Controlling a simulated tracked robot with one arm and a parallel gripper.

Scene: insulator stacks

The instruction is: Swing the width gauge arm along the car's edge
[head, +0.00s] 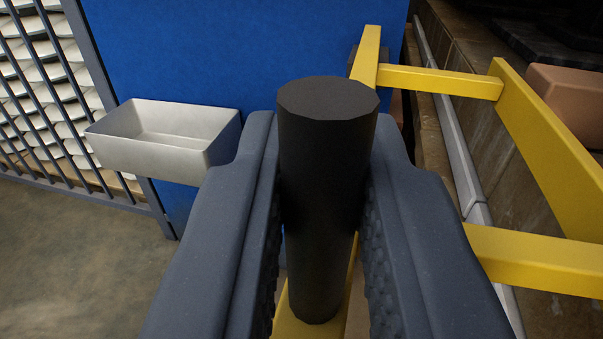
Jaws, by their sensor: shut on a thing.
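A yellow frame (540,125) of flat bars, which looks like the width gauge arm, reaches from the lower middle to the upper right. A dark, upright cylindrical handle (325,170) stands on its near yellow bar. My gripper (322,185) is shut on this handle, with one dark grey finger on each side. The handle's top sticks up above the fingers. The far end of the frame meets a small dark mount by a blue panel (250,55). The fingers and handle hide part of the near bar. I cannot tell which surface is the car's edge.
An empty pale tray (165,138) hangs on the blue panel at left. A barred grey fence (50,100) with white slats behind it stands further left. Grey rail (455,150) and brown block (568,100) lie at right. Bare floor (75,260) is clear at lower left.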

